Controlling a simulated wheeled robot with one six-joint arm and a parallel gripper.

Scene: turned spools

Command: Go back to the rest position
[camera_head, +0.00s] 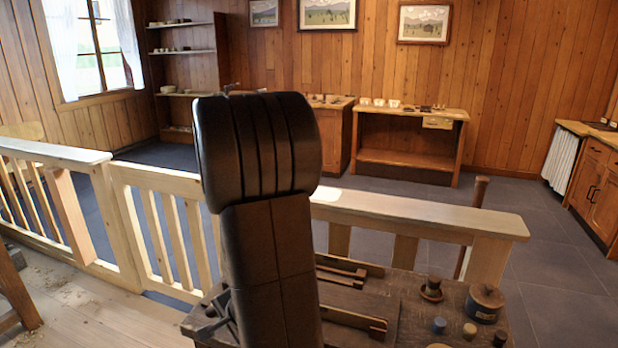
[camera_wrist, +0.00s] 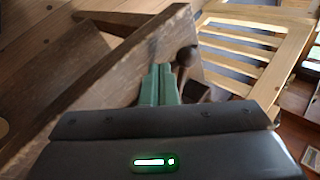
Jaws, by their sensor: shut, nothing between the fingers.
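My gripper (camera_wrist: 160,72) shows in the wrist view as two green fingers pressed together, with nothing between them. A dark wooden board slants behind the fingers, and a dark round knob (camera_wrist: 186,57) shows just right of the fingertips. Whether they touch it I cannot tell. In the head view my black arm stands upright in the middle and hides part of the room; the fingers are not seen there. A dark workbench (camera_head: 400,300) lies low at the right, with a small turned spool (camera_head: 432,289) on it.
On the workbench stand a round lidded pot (camera_head: 485,302), a blue peg (camera_head: 440,325) and a tan peg (camera_head: 470,332). A pale wooden railing (camera_head: 420,215) runs behind it. A side table (camera_head: 412,115) and shelves (camera_head: 185,92) stand at the far wall. Grey floor is open at right.

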